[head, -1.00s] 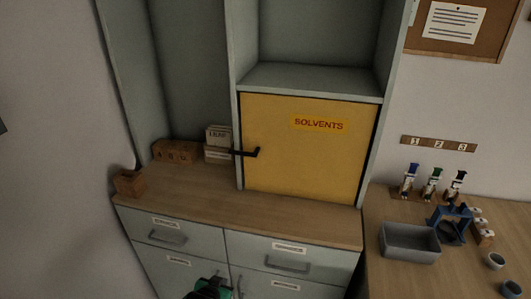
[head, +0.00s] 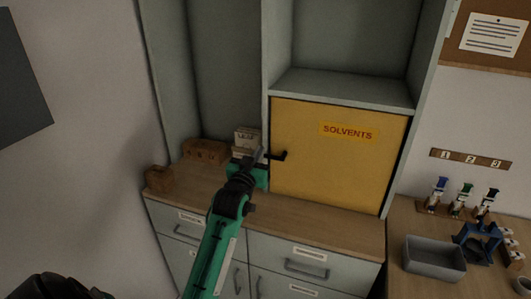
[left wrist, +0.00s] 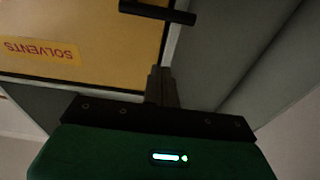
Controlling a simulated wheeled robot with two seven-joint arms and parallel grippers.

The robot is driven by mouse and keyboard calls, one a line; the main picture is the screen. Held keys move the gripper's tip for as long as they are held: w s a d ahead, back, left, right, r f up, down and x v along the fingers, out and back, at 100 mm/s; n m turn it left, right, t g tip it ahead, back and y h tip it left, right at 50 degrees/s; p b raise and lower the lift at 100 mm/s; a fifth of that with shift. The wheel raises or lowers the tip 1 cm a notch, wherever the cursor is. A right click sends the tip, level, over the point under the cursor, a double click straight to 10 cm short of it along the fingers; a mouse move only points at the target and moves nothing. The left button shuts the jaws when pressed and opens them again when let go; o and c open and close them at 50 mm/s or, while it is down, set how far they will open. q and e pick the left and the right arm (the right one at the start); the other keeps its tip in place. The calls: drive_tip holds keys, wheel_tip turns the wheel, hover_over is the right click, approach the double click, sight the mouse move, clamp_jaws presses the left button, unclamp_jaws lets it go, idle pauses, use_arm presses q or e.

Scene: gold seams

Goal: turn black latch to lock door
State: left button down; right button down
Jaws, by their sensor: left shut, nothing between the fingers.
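The yellow door (head: 335,165) with the "SOLVENTS" label is closed in the cabinet opening. The black latch (head: 281,156) sits at the door's left edge and lies roughly level in the head view. In the left wrist view, which is upside down, the latch (left wrist: 157,11) is a dark bar across the door's edge and the cabinet frame. My left gripper (head: 260,155) is just left of the latch, its fingers shut and empty. In the left wrist view the shut fingers (left wrist: 162,85) point at the latch with a gap between.
Card boxes (head: 246,140) and a wooden block (head: 205,150) stand on the counter behind and left of my left gripper. The cabinet's wooden counter (head: 330,226) is clear in front of the door. A grey bin (head: 434,262) and a blue stand (head: 478,243) are at the right.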

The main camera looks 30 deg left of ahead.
use_arm(q)
drive_tip(key=w, duration=0.1)
drive_tip(key=w+f+p, duration=0.1)
drive_tip(key=w, duration=0.1)
drive_tip(key=w+a+f+p, duration=0.1)
drive_tip(key=w, duration=0.1)
drive_tip(key=shift+a, duration=0.1)
drive_tip(key=shift+s+f+p, duration=0.1)
drive_tip(key=shift+f+p, duration=0.2)
drive_tip(key=shift+f, duration=0.3)
drive_tip(key=shift+a, duration=0.1)
